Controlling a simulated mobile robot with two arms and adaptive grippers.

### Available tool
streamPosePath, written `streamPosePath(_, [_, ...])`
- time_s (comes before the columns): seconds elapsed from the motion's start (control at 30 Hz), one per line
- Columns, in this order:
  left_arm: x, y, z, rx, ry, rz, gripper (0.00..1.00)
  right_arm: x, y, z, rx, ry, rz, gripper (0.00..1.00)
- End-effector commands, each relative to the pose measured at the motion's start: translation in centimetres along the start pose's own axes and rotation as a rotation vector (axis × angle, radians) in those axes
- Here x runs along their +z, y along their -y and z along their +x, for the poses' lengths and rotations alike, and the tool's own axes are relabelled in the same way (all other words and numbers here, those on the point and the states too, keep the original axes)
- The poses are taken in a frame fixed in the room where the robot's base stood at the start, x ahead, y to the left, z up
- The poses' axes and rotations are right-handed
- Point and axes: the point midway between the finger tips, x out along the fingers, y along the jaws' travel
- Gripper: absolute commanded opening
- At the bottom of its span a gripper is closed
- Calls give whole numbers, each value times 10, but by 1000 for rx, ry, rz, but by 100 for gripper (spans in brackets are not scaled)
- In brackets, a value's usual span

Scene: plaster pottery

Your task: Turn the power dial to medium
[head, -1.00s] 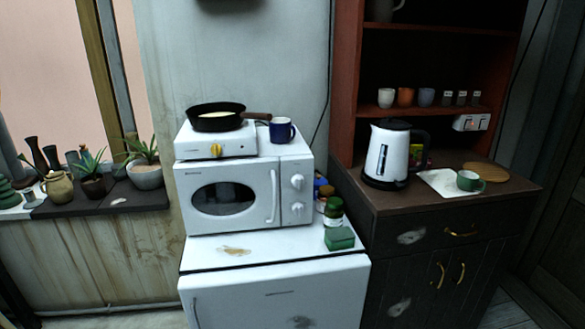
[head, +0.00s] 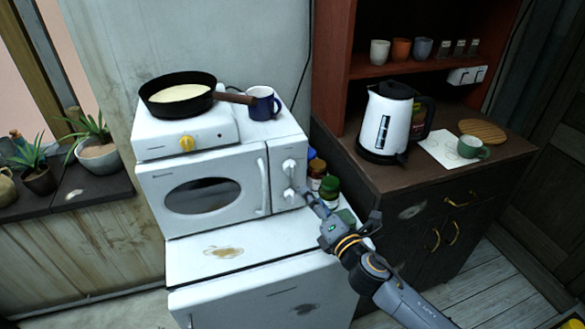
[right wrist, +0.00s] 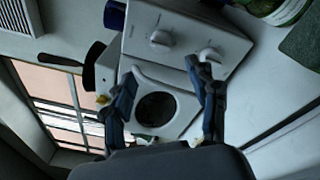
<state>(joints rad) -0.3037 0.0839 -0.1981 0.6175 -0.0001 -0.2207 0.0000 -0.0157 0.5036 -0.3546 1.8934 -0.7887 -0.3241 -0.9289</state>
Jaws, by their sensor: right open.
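The white microwave (head: 218,188) stands on a white fridge and has two white dials on its right panel. The upper dial (head: 289,166) and lower dial (head: 290,194) are both visible; I cannot read their labels or settings. In the right wrist view, the upper dial (right wrist: 160,38) lies beyond the gap between my fingers. The lower dial (right wrist: 208,54) is partly covered by one fingertip; I cannot tell if they touch. My right gripper (head: 308,194) is open and empty, close to the lower dial. It also shows in the right wrist view (right wrist: 160,70). My left gripper is out of view.
A hotplate (head: 215,143) with a yellow knob and a frying pan (head: 180,94) sits on the microwave beside a blue mug (head: 261,104). Jars (head: 329,187) and a green box stand right of the microwave. A kettle (head: 386,120) stands on the dark cabinet.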

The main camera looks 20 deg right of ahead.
Motion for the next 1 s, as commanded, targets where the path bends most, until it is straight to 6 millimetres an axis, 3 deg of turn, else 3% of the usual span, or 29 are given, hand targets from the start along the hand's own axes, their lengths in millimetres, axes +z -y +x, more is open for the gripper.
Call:
streamPosePath(0.23, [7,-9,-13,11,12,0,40,2,-3,54,1,2,4,59])
streamPosePath(0.5, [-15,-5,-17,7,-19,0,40,0,0,97,0,1,4,59])
streamPosePath(0.7, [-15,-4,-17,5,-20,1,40,0,0,110,-1,0,5,59])
streamPosePath(1.0, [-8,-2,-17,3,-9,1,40,0,0,112,0,-1,4,59])
